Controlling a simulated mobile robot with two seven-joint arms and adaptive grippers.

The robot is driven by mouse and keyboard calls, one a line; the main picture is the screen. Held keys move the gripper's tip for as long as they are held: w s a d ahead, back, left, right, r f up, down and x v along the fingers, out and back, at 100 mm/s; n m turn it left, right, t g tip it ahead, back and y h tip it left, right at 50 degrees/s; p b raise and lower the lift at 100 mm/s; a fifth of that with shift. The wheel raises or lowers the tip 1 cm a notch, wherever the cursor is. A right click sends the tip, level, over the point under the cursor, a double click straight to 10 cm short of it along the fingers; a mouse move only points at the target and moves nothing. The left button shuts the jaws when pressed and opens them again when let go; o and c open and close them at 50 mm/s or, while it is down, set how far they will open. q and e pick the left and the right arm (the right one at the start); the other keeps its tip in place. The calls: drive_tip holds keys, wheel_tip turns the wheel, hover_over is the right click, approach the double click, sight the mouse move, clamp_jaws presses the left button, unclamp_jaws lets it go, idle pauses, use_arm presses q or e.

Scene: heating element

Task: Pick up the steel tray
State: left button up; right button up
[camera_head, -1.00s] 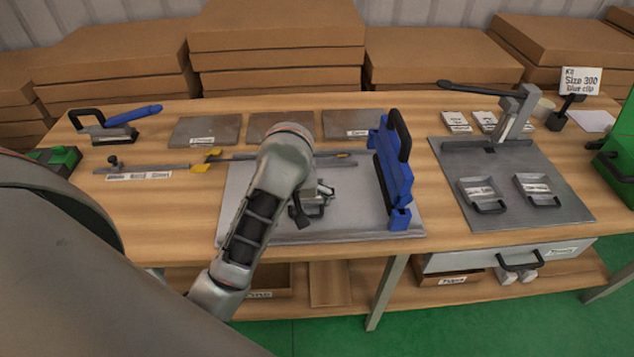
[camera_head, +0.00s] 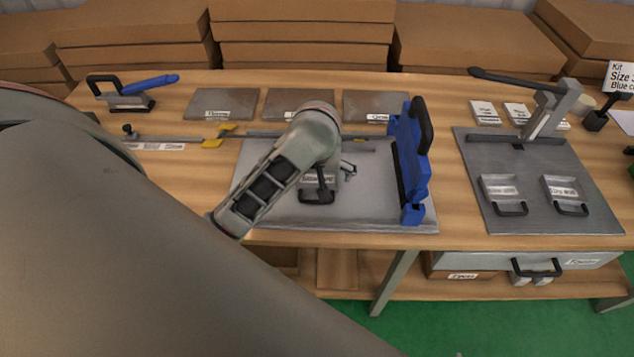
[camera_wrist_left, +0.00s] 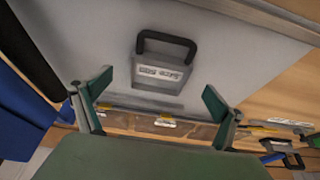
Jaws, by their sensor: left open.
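A small grey tray (camera_head: 318,183) with a black handle and a label lies on the large light grey plate (camera_head: 280,208). In the left wrist view the tray (camera_wrist_left: 160,75) lies just beyond the fingertips, handle on the far side; its label is too blurred to read surely. My left gripper (camera_wrist_left: 157,92) is open, its two green-tipped fingers spread wide with nothing between them. In the head view my left forearm and wrist hide most of the gripper and part of the tray. My right gripper is in neither view.
A blue upright tool (camera_head: 412,165) with a black handle stands on the plate's right side. Two similar trays (camera_head: 500,192) (camera_head: 566,190) lie on the dark board at right. Behind are a metal rod with yellow clips (camera_head: 225,133) and flat grey sheets (camera_head: 220,103).

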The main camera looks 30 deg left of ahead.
sight(317, 182)
use_arm(q)
drive_tip(key=shift+x, duration=2.05)
drive_tip(key=shift+a, duration=0.15)
drive_tip(key=shift+c, duration=0.4)
drive_tip(key=c, duration=1.2)
